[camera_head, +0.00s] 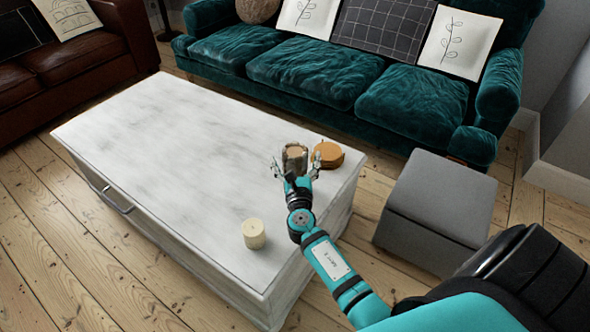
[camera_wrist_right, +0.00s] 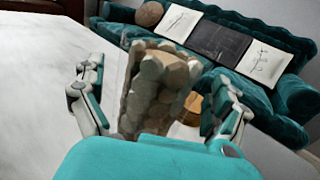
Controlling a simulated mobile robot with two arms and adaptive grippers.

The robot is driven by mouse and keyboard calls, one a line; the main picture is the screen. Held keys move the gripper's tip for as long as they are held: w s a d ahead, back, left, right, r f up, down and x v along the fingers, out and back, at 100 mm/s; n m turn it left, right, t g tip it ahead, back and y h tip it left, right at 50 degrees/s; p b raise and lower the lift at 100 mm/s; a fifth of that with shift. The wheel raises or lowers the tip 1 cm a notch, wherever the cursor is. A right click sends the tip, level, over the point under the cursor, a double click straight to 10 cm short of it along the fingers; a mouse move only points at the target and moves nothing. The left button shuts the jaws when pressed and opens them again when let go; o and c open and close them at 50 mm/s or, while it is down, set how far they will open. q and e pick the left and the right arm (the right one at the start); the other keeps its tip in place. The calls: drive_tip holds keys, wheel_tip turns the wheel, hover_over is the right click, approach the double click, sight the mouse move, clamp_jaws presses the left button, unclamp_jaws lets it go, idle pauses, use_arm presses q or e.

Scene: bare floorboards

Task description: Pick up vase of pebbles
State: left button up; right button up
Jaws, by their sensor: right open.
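The vase of pebbles (camera_head: 295,154) stands on the white coffee table (camera_head: 170,130) near its far right corner. In the right wrist view the vase (camera_wrist_right: 155,92) is a clear-looking holder filled with tan and brown rounded stones. It appears tilted in that view because the camera is angled. My right gripper (camera_head: 295,170) is open, with its fingers on either side of the vase. In the right wrist view the right gripper (camera_wrist_right: 160,115) shows gaps between both fingers and the stones. The vase's base is hidden behind the gripper body. My left gripper is not in view.
Round wooden coasters (camera_head: 328,154) sit just right of the vase, close to the right finger. A cream candle (camera_head: 254,233) stands near the table's front edge. A teal sofa (camera_head: 330,70) is behind, and a grey pouf (camera_head: 440,200) is to the right. The table's left half is clear.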

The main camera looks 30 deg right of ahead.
drive_tip(key=shift+x, duration=1)
drive_tip(key=shift+f, duration=0.1)
drive_tip(key=c, duration=1.4)
drive_tip(key=shift+w+r, duration=0.1)
drive_tip(key=shift+r, duration=0.15)
drive_tip(key=shift+c, duration=0.5)
drive_tip(key=shift+r, duration=0.15)
